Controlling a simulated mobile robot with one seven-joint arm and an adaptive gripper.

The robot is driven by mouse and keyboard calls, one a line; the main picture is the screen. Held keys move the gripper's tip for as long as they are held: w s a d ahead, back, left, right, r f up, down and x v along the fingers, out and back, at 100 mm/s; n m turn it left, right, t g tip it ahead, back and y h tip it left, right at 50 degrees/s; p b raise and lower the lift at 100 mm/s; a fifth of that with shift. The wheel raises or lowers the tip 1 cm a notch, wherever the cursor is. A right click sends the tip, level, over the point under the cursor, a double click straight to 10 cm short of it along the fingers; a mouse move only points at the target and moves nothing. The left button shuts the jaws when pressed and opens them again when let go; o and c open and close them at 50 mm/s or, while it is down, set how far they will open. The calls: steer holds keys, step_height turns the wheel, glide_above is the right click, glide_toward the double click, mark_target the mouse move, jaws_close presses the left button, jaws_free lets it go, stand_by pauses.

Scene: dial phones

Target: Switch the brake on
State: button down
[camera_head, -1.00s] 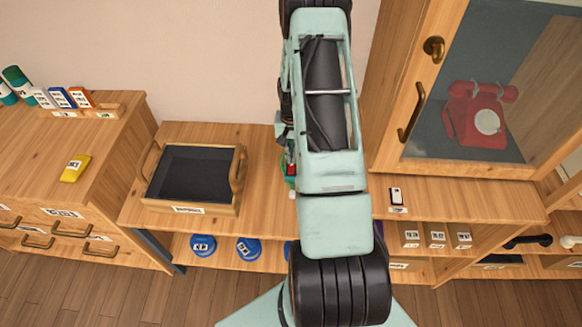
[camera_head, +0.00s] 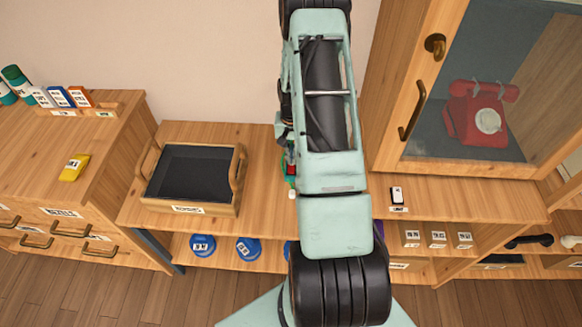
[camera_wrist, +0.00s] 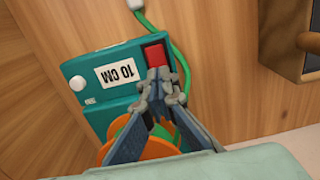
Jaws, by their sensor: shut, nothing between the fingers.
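In the wrist view a teal box (camera_wrist: 103,68) with a "10 CM" label stands on wood. It has a red rocker-like switch (camera_wrist: 155,54) at its upper right corner and a white round knob (camera_wrist: 77,83) at its left. My gripper (camera_wrist: 160,84) is shut and empty, its fingertips right at the lower edge of the red switch; whether they touch cannot be told. An orange wheel (camera_wrist: 158,148) lies partly hidden behind the fingers. In the head view my arm hides most of the box and the gripper; only a teal and red sliver (camera_head: 291,172) shows.
A green cord (camera_wrist: 182,62) curves past the switch to a white plug (camera_wrist: 135,4). A black-lined tray (camera_head: 190,208) stands left on the bench. A glass-doored cabinet (camera_head: 405,85) with a red phone (camera_head: 476,118) stands right. Blue round items (camera_head: 203,245) sit on the shelf below.

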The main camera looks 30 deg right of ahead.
steer(key=shift+f+b, duration=0.6)
steer(key=shift+f, duration=0.2)
steer(key=shift+r, duration=0.15)
steer(key=shift+r+p, duration=1.8)
steer(key=shift+r, duration=1.65)
